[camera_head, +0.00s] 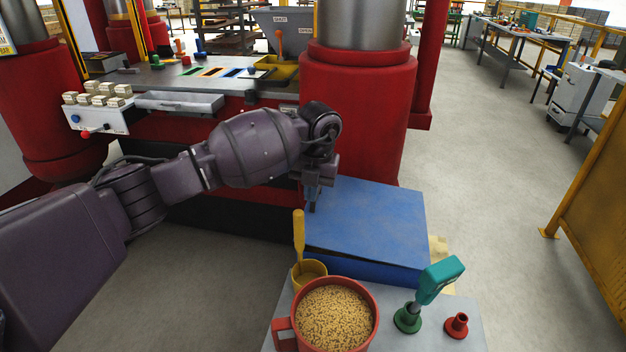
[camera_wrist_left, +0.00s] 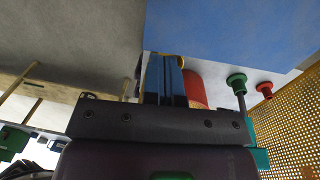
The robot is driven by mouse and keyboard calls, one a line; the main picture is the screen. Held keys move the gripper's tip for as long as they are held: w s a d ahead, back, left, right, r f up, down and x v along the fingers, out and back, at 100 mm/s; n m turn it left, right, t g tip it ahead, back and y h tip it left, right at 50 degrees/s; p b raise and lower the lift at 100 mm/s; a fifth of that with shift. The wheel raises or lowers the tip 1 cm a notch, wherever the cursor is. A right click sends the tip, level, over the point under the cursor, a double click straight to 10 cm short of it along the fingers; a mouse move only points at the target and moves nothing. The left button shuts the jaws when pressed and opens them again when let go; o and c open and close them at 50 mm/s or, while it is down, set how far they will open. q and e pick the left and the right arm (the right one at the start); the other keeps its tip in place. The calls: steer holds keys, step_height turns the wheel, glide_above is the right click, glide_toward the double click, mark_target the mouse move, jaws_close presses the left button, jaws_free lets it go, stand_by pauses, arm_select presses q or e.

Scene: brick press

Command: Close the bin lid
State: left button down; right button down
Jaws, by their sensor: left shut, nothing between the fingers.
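The blue bin (camera_head: 360,270) stands on a grey bench beside the red press column. Its flat blue lid (camera_head: 375,222) lies over the top, and no inside of the bin shows. I cannot tell whether the lid sits fully flush. My left gripper (camera_head: 312,206) is shut and empty, pointing down at the lid's left edge. I cannot tell whether it touches the lid. My right gripper is not in view.
A red mug of grain (camera_head: 337,314), a yellow scoop cup (camera_head: 308,272), a teal-handled tool in a green holder (camera_head: 407,318) and a small red holder (camera_head: 457,325) stand in front of the bin. The press table (camera_head: 195,78) is behind my arm.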

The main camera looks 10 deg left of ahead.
mark_target(307, 226)
arm_select(q)
steer(key=f, duration=0.8)
steer(key=shift+a+f+b, duration=0.3)
steer(key=shift+a+f, duration=0.05)
steer(key=shift+a, duration=0.05)
